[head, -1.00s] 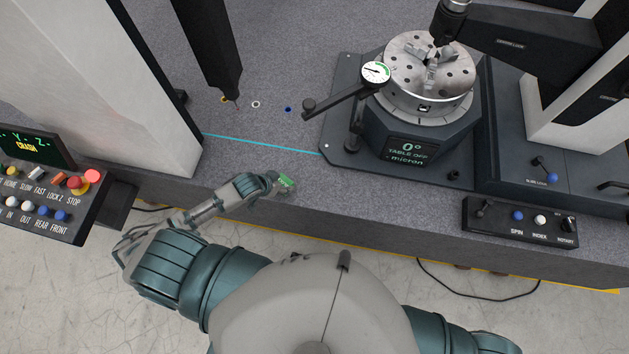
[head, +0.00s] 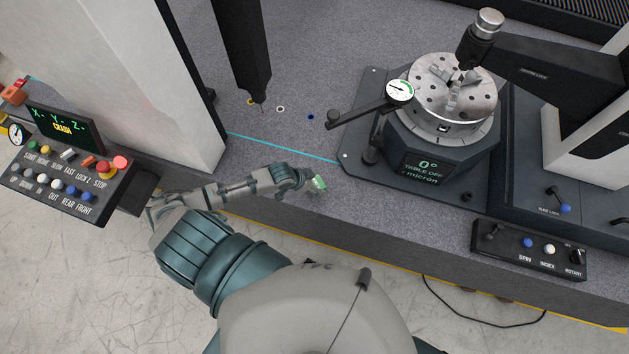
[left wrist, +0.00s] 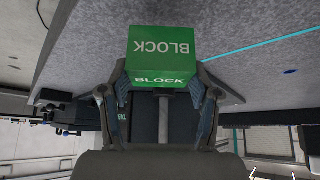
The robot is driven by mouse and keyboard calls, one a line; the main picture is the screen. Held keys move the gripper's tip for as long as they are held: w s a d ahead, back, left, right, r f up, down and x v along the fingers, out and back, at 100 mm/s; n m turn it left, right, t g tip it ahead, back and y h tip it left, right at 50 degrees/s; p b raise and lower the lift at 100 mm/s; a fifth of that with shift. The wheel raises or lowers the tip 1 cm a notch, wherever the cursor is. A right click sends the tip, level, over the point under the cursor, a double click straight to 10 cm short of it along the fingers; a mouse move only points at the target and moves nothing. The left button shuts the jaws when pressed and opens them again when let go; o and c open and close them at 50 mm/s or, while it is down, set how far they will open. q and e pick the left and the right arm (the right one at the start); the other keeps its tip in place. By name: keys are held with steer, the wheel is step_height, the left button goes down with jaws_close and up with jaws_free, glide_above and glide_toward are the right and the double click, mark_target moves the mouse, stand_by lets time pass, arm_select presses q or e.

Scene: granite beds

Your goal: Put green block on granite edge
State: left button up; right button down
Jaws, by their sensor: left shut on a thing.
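The green block (left wrist: 168,48) has "BLOCK" lettered in white and sits between the fingers of my left gripper (left wrist: 160,80). I cannot tell whether the block touches the granite. My right gripper is out of view.
A rotary table (head: 435,150) with a dial indicator (head: 399,90) stands to the right of the block. A dark probe column (head: 243,55) hangs behind it. Button panels (head: 62,170) and (head: 530,248) flank the front. A cyan line (head: 280,147) crosses the bare granite.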

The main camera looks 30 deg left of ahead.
mark_target(314, 181)
arm_select(q)
steer(key=shift+w+a, duration=0.35)
steer(key=shift+w, duration=0.35)
steer(key=shift+w+a, duration=0.35)
steer(key=shift+w, duration=0.15)
step_height(314, 181, down, 4)
steer(key=shift+r, duration=0.15)
steer(key=o, duration=1.5)
steer(key=shift+s, duration=0.1)
steer(key=p+v, duration=0.1)
steer(key=v, duration=1.1)
